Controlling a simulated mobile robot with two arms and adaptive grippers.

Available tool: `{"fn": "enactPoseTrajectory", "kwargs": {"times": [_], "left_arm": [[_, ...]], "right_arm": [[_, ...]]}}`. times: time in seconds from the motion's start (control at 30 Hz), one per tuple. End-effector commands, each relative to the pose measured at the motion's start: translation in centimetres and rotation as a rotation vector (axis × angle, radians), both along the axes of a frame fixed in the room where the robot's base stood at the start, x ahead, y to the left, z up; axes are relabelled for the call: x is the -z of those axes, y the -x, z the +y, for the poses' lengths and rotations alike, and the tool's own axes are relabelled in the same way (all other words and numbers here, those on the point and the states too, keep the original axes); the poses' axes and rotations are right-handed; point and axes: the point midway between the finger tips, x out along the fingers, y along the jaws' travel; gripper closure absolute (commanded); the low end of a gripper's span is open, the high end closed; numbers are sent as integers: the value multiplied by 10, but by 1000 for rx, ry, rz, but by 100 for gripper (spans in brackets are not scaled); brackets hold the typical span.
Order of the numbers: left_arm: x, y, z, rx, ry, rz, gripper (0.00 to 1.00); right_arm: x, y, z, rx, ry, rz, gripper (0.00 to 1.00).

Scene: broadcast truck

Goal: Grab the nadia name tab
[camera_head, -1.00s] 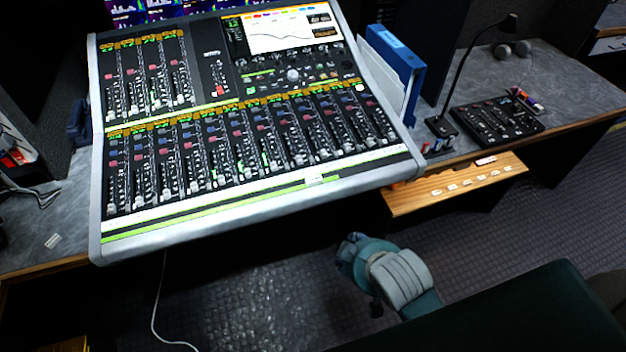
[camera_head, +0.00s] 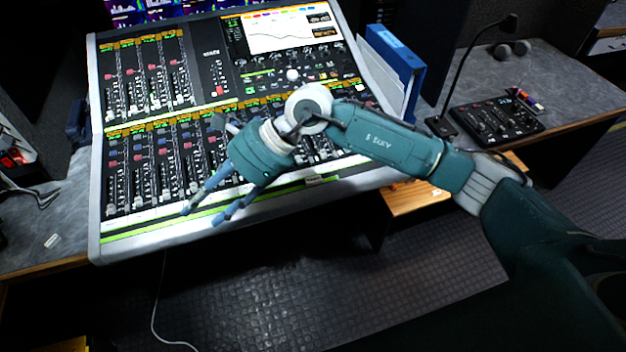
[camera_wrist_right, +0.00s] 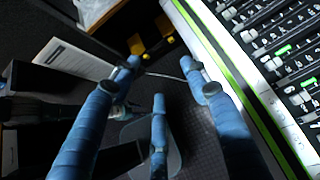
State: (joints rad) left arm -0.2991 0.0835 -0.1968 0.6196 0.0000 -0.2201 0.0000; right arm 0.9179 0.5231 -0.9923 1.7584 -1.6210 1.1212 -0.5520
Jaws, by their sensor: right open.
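Small pale tabs are in the head view, but I cannot read a name on any of them. One tab (camera_head: 52,241) lies on the grey desk at the left. Another small label (camera_head: 317,180) is on the mixing console's front strip. My right gripper (camera_head: 203,216) is open and empty over the console's front edge, its blue fingers pointing down and left. In the right wrist view the open fingers (camera_wrist_right: 160,68) have nothing between them; the floor and console edge lie beyond. My left gripper is not in view.
The large mixing console (camera_head: 130,236) fills the middle. Dark floor lies in front.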

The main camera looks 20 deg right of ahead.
Motion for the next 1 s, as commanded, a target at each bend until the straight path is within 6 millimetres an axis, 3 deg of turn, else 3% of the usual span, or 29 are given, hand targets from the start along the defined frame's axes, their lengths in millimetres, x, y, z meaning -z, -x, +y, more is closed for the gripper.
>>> {"fn": "enactPoseTrajectory", "kwargs": {"times": [0.03, 0.1, 0.2, 0.3, 0.47, 0.7, 1.0], "left_arm": [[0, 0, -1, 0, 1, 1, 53], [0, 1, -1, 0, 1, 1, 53], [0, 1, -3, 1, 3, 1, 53], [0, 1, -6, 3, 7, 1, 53], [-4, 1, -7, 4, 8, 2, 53], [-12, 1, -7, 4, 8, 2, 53], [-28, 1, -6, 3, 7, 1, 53]], "right_arm": [[19, -26, -47, -15, 202, -71, 54], [34, -49, -106, -27, 431, -123, 54], [35, -71, -173, -21, 663, -154, 54], [29, -82, -215, -8, 799, -160, 54], [37, -87, -238, -2, 873, -155, 54], [72, -92, -237, -2, 870, -156, 54], [100, -95, -240, -2, 869, -151, 54]]}}
